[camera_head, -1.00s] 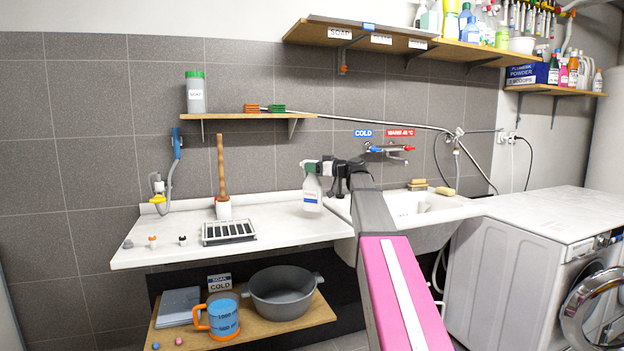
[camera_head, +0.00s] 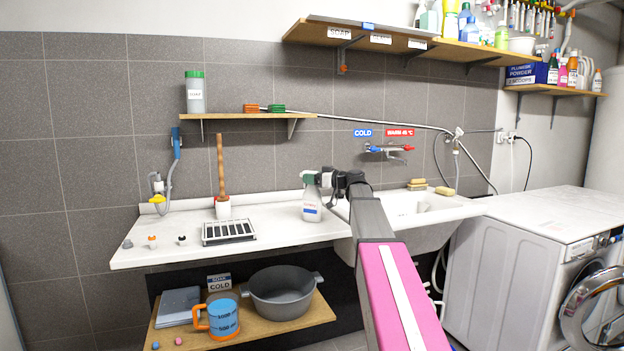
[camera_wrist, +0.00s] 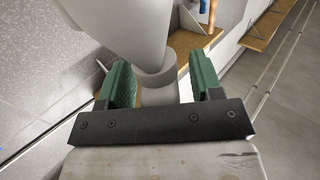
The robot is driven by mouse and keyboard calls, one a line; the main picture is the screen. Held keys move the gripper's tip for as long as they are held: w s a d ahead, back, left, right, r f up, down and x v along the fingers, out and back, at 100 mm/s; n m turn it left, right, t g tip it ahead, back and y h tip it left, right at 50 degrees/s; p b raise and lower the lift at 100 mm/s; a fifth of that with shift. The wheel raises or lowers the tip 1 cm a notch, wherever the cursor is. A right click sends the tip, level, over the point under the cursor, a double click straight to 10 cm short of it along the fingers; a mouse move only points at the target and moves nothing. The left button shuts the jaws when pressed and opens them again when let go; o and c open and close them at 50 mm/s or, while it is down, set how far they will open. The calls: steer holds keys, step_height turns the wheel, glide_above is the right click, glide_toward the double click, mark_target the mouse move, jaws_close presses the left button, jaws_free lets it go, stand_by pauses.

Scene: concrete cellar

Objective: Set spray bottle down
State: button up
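The white spray bottle (camera_head: 312,208) with a green head and a blue-and-white label stands upright on the pale counter (camera_head: 270,231), left of the sink. My gripper (camera_head: 318,180) reaches it from the right at the height of its head. In the wrist view my gripper (camera_wrist: 160,82) has its two green-padded fingers on either side of the bottle's pale neck (camera_wrist: 160,93). The fingers look apart, with a narrow gap on each side of the neck. The bottle's pale bulk (camera_wrist: 125,25) fills the top of that view. Its base seems to rest on the counter.
A dish rack (camera_head: 228,232) and a plunger (camera_head: 222,190) stand left of the bottle. The sink (camera_head: 400,222) and a sponge (camera_head: 417,184) are to the right. A shelf (camera_head: 230,116) hangs above. A pot (camera_head: 282,292) and a blue jug (camera_head: 223,316) are below.

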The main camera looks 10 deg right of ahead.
steer(key=shift+r, duration=0.1)
steer(key=v, duration=1.2)
